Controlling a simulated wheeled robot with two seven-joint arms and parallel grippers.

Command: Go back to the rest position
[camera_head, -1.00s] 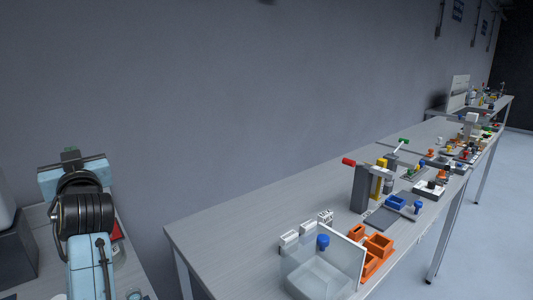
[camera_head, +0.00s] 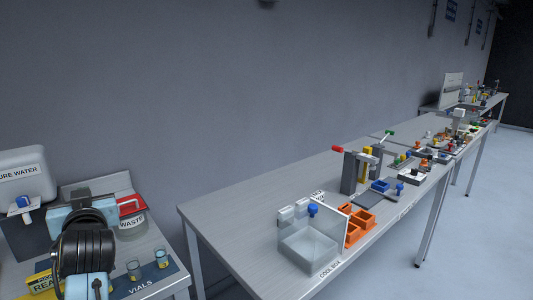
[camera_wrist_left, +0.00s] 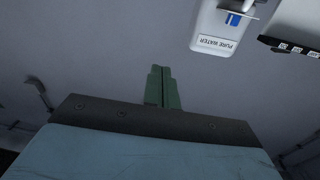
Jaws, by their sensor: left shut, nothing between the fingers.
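My left arm (camera_head: 84,245), light blue and black, stands at the lower left of the head view, in front of the left table. My left gripper (camera_wrist_left: 163,87) shows in the left wrist view as two green fingers pressed together, with nothing between them. In the head view its fingertips are too small and hidden by the arm to make out. My right arm and right gripper are in neither view.
The left table holds a white pure water container (camera_head: 22,180), a waste container with a red lid (camera_head: 132,206) and small vials (camera_head: 161,258). The long bench (camera_head: 235,225) carries a clear box (camera_head: 310,245), orange trays (camera_head: 360,222) and a grey stand (camera_head: 350,172).

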